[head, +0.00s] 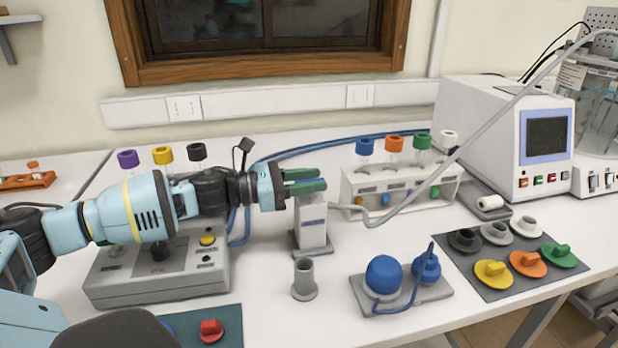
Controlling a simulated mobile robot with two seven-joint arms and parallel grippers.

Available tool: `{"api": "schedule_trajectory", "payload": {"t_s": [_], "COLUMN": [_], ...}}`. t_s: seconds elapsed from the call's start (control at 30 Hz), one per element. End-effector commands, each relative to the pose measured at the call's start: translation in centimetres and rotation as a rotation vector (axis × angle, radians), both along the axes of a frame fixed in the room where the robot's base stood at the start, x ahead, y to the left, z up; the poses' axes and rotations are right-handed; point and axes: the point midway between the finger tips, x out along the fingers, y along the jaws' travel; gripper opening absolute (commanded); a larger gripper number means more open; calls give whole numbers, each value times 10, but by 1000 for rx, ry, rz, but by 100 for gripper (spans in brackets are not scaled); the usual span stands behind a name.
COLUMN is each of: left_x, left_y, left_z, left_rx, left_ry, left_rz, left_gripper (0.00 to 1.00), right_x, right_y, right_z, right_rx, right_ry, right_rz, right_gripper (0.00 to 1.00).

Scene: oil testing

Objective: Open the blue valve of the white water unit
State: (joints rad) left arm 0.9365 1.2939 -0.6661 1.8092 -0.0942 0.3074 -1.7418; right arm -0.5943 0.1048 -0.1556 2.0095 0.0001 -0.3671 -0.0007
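The white water unit (312,226) is a small white post on a grey base, standing upright near the middle of the table. A grey hose leaves its right side. My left gripper (306,182) comes in from the left, with its green fingers level at the top of the unit. The fingers cover the unit's top, and I see no blue valve there; it may be hidden behind them. The two fingers show one above the other, but whether they grip anything is unclear. My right gripper is not in view.
A grey control box (160,270) lies under my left arm. In front of the unit stand a grey cup (304,278) and a tray with blue bulbs (384,274). A white rack (400,192) with capped tubes stands behind right. A dark mat (500,281) holds coloured knobs.

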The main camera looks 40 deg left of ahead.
Motion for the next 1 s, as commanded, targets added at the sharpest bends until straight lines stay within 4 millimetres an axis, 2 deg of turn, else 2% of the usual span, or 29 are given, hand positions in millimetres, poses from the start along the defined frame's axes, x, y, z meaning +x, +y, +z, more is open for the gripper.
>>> {"api": "schedule_trajectory", "payload": {"t_s": [0.37,0.63,1.0], "left_x": [2,2,1], "left_y": [-2,-2,-2], "left_z": [-1,0,-1], "left_rx": [1,1,-1], "left_ry": [1,1,2], "left_rz": [-1,-1,31], "left_gripper": [35,0,0], "right_x": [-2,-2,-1], "right_y": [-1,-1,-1], "right_z": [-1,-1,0], "right_rx": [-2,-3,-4], "right_ry": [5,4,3], "right_rz": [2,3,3], "right_gripper": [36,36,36]}}
